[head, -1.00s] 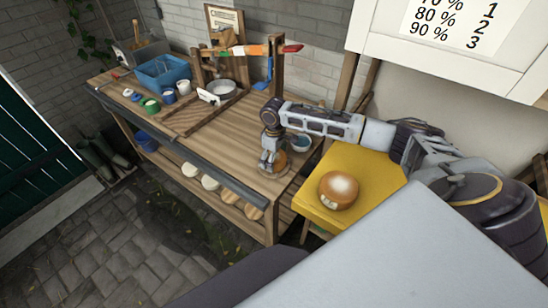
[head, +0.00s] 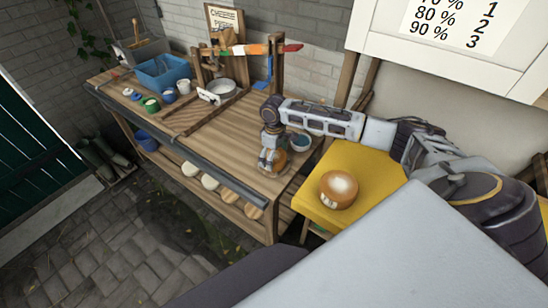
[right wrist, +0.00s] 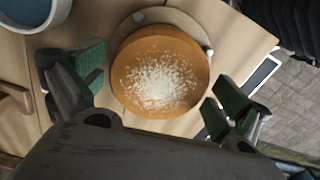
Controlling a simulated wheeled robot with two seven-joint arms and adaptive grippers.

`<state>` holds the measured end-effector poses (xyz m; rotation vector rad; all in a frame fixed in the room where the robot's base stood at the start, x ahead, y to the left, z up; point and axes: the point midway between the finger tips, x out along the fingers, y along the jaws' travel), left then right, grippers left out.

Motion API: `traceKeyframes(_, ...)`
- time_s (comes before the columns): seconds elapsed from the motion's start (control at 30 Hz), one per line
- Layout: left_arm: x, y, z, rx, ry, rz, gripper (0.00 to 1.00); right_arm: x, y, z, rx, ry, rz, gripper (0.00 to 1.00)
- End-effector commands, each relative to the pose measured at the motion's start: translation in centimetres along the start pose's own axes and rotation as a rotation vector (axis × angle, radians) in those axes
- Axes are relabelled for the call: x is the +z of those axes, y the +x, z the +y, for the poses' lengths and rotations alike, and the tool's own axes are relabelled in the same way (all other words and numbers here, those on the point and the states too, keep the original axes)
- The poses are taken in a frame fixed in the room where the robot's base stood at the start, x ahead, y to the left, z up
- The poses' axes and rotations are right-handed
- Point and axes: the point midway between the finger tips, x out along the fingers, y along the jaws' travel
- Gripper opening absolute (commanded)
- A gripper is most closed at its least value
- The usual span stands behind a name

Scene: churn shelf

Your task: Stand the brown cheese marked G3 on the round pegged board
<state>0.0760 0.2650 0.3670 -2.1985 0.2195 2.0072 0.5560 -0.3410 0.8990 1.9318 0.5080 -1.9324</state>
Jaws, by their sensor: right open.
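A brown cheese (right wrist: 160,72) with a white-dusted top sits on the round pegged board (right wrist: 125,104) in the right wrist view. Two of the board's pegs show beside its rim. In the head view this cheese (head: 281,161) is partly hidden by my right gripper (head: 271,165) near the bench's right end. My right gripper (right wrist: 155,88) is open, its green-padded fingers on either side of the cheese with gaps. No mark is readable on this cheese. A second brown cheese (head: 338,191) with a pale top and a small unreadable side mark sits on the yellow table. My left gripper is out of view.
A blue-lined bowl (head: 299,142) stands close behind the gripper. The yellow tabletop (head: 365,172) is to the right. The blue tub (head: 163,71), small pots and a white pan (head: 222,89) stand farther left. The middle of the bench is clear.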

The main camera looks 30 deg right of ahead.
Motion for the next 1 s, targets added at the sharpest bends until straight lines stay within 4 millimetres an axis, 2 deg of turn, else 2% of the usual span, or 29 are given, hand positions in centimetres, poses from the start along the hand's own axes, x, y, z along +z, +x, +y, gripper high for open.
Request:
traceKeyframes(0.7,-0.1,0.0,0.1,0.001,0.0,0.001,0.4,-0.1,-9.6,0.0,0.001,0.0,0.002,1.0)
traceKeyframes(1.0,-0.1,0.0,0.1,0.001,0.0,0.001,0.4,0.0,-11.1,0.0,0.001,0.0,0.001,1.0)
